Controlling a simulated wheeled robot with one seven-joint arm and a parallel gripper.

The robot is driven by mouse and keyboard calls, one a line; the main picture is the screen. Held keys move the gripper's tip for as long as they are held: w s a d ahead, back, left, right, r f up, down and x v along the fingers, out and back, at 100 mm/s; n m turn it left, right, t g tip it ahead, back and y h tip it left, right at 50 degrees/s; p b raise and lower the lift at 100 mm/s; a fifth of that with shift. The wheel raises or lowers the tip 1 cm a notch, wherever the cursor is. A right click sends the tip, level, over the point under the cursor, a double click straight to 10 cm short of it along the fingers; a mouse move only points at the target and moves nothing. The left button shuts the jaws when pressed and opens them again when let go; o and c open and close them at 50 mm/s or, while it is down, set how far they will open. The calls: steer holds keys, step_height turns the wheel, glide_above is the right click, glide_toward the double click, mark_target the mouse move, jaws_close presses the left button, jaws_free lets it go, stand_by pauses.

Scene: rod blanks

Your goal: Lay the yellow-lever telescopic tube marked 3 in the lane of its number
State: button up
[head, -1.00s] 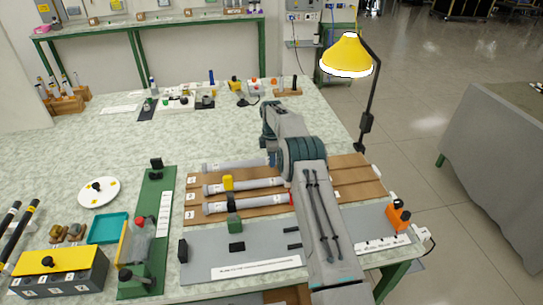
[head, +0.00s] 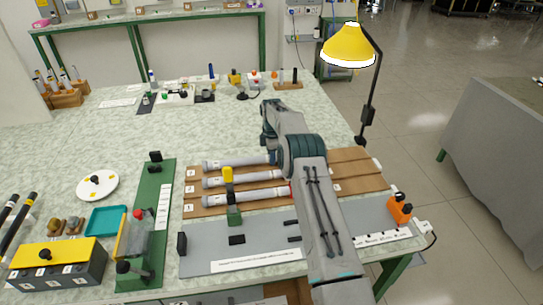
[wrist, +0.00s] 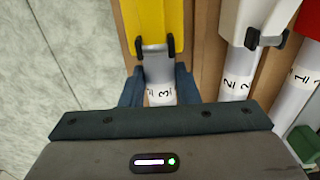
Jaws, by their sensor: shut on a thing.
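The yellow-lever tube marked 3 (wrist: 159,93) is between my gripper's fingers (wrist: 160,88) in the wrist view. Its yellow lever (wrist: 158,24) lies just beyond the fingers. In the head view the grey end of this tube (head: 232,162) lies along the far lane of the brown board (head: 358,172), in line with that lane's number label (head: 190,174). I cannot tell whether it touches the board. My arm hides the gripper and yellow lever in the head view. The white-lever tube marked 2 (wrist: 236,82) and red-lever tube marked 1 (wrist: 290,100) lie alongside in the nearer lanes.
A green fixture with a yellow top (head: 234,214) stands in front of the board's near edge, on the grey mat (head: 205,255). A green stand (head: 150,230) is to the left. A yellow lamp (head: 349,45) stands at the right.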

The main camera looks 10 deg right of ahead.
steer(key=shift+f, duration=0.2)
steer(key=o, duration=0.9)
steer(key=shift+c, duration=0.2)
step_height(320, 180, up, 14)
